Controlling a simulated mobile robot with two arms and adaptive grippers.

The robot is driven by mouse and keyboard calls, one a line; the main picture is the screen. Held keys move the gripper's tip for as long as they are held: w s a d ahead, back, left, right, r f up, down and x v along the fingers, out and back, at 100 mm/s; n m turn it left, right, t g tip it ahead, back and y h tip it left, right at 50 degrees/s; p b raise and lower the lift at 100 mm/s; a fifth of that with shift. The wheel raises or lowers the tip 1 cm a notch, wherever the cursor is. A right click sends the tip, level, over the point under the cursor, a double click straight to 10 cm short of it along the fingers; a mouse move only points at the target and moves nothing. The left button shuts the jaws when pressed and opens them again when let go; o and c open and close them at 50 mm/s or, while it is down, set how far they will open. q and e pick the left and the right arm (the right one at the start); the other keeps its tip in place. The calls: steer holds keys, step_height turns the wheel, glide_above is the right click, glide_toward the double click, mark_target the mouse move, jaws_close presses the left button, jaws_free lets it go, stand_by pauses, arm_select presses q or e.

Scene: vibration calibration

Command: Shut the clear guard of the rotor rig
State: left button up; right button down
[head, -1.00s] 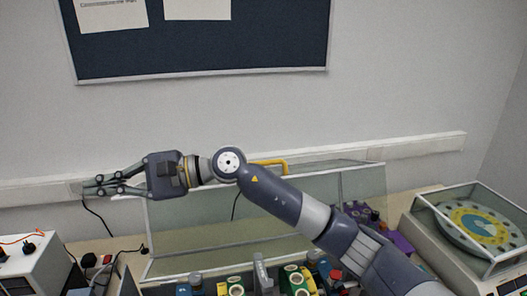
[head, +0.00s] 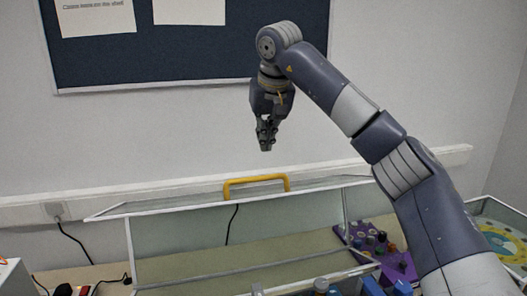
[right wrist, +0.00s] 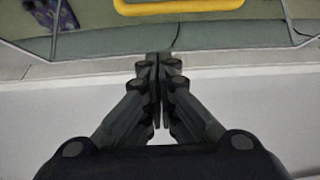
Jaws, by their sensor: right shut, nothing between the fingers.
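The clear guard (head: 178,240) of the rotor rig stands raised, its transparent panels in a pale frame. A yellow handle (head: 256,180) sits on its top edge in the head view; the same handle shows at the top of the right wrist view (right wrist: 180,6). My right gripper (head: 266,147) is shut and empty, pointing down above the handle and apart from it. Its closed fingers show in the right wrist view (right wrist: 158,62). The rig's rotor parts (head: 330,286) show only in part at the bottom edge. My left gripper is not in view.
A purple tray (head: 400,264) with several small parts lies right of the guard. A device with a round teal-and-yellow disc (head: 500,240) stands at the far right. The wall with a dark notice board (head: 240,50) is behind. Black cables (head: 75,240) run at left.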

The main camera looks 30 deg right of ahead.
steer(key=p, duration=0.2)
glide_above(265, 193)
steer(key=w+d, duration=0.2)
steer(key=w, duration=0.3)
steer(key=f, duration=0.7)
steer(key=shift+s+a+f, duration=0.2)
steer(key=shift+f, duration=0.2)
steer(key=shift+s, duration=0.15)
steer(key=shift+s+a+r+p, duration=0.1)
steer(key=shift+s+a+p, duration=0.15)
steer(key=shift+s, duration=0.3)
steer(key=shift+s+a+r+p, duration=0.1)
steer(key=shift+s+r+p, duration=0.1)
steer(key=shift+s, duration=0.4)
steer(key=shift+s+a+r+p, duration=0.1)
steer(key=shift+s+a+p, duration=0.15)
steer(key=shift+s, duration=0.3)
steer(key=shift+f, duration=0.1)
